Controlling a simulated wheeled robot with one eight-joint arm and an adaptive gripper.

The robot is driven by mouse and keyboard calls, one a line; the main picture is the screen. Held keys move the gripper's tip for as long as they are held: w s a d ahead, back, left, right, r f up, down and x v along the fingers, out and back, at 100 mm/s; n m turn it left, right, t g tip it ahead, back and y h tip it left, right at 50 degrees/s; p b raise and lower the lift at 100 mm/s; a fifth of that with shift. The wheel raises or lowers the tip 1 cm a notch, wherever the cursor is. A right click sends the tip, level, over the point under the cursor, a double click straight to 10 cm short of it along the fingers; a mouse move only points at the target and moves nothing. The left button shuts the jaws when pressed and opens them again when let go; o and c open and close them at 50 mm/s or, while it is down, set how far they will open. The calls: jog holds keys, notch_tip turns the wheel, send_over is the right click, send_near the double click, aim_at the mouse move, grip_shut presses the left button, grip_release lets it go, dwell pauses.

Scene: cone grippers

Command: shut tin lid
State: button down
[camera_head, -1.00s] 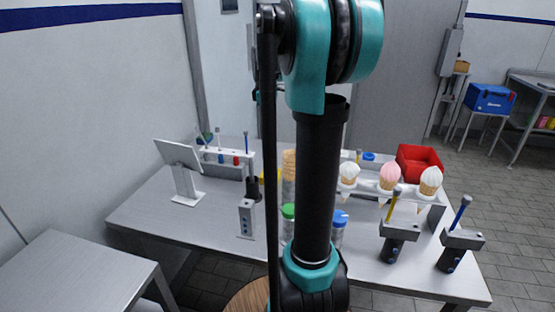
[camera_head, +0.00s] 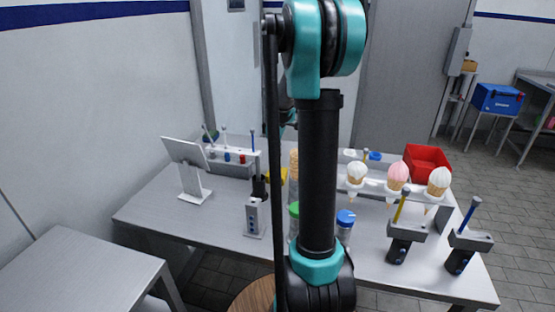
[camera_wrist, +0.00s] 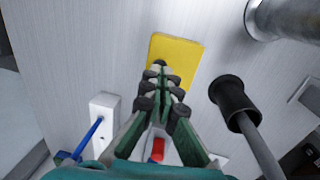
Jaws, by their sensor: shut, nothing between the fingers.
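A yellow flat-topped rectangular thing (camera_wrist: 183,52) lies on the table in the wrist view; I cannot tell if it is the tin or its lid. My arm hides much of this area in the head view, and I cannot make out the gripper there. No raised lid shows clearly.
A dark cup-shaped holder with a grey rod (camera_wrist: 232,98) stands right of my fingers, a white block with a blue stick (camera_wrist: 103,112) left. A metallic cylinder (camera_wrist: 268,18) is at upper right. Jars with green (camera_head: 293,210) and blue (camera_head: 345,216) lids flank my arm.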

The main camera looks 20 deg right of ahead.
aim_at(277, 171)
jog(key=shift+f, duration=0.4)
jog(key=shift+w+d+f, duration=0.1)
jog(key=shift+w+f, duration=0.05)
jog(key=shift+f, duration=0.15)
jog(key=shift+f+g+y, duration=0.2)
jog(key=shift+g+y, duration=0.1)
jog(key=shift+r, duration=0.1)
jog(key=shift+r, duration=0.95)
notch_tip(277, 171, up, 13)
jog(key=s, duration=0.1)
jog(key=shift+a, duration=0.35)
